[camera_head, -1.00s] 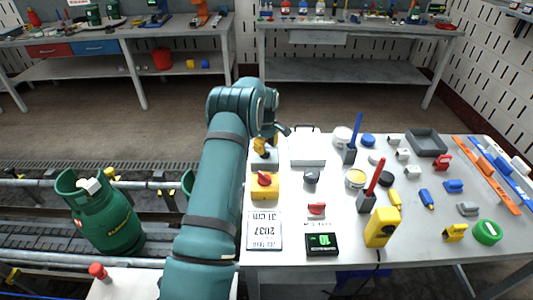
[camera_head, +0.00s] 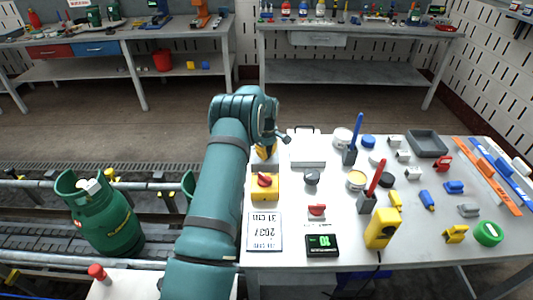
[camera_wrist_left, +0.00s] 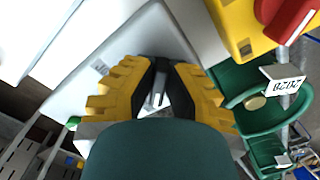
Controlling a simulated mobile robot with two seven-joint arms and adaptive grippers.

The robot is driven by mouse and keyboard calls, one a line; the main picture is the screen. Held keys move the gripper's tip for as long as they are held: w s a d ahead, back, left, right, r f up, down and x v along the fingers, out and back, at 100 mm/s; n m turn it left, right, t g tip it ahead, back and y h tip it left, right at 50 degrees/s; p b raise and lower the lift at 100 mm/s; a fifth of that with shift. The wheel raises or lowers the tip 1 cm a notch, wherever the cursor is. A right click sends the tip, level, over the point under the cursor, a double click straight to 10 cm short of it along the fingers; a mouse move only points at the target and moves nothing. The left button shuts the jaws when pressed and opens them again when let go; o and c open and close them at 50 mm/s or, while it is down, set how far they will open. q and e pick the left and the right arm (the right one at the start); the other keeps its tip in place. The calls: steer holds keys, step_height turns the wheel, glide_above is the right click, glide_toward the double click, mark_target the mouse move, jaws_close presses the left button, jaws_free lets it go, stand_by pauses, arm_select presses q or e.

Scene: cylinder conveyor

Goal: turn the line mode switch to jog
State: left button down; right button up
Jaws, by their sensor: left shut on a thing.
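My left gripper (camera_head: 266,152) is at the far left edge of the white table. Its yellow fingers (camera_wrist_left: 158,92) are shut on a small grey handle, seen between them in the left wrist view (camera_wrist_left: 157,90). The handle belongs to a light grey box (camera_head: 262,168), which I take to be the line mode switch. The fingers hide most of the handle, so I cannot read its setting. The box's pale face also shows in the left wrist view (camera_wrist_left: 110,68). My right gripper is not in view.
A yellow box with a red knob (camera_head: 264,185) stands just in front of the switch. A black display (camera_head: 322,245) shows green characters. A green gas cylinder (camera_head: 105,217) is on the conveyor at left.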

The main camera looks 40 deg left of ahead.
arm_select(q)
steer(key=shift+f+m, duration=0.1)
steer(key=shift+m, duration=0.3)
steer(key=m, duration=0.3)
steer(key=shift+s+m+b, duration=0.2)
steer(key=shift+m+b, duration=0.1)
steer(key=shift+b, duration=0.05)
steer(key=m, duration=0.4)
steer(key=shift+s+a+m, duration=0.1)
steer(key=shift+s+m, duration=0.05)
steer(key=shift+m, duration=0.15)
steer(key=m, duration=0.4)
steer(key=shift+s+a+b, duration=0.1)
steer(key=shift+a+b, duration=0.05)
steer(key=shift+b, duration=0.15)
steer(key=m, duration=0.4)
steer(key=shift+a+m, duration=0.15)
steer(key=shift+m, duration=0.45)
steer(key=c, duration=1)
jaws_free()
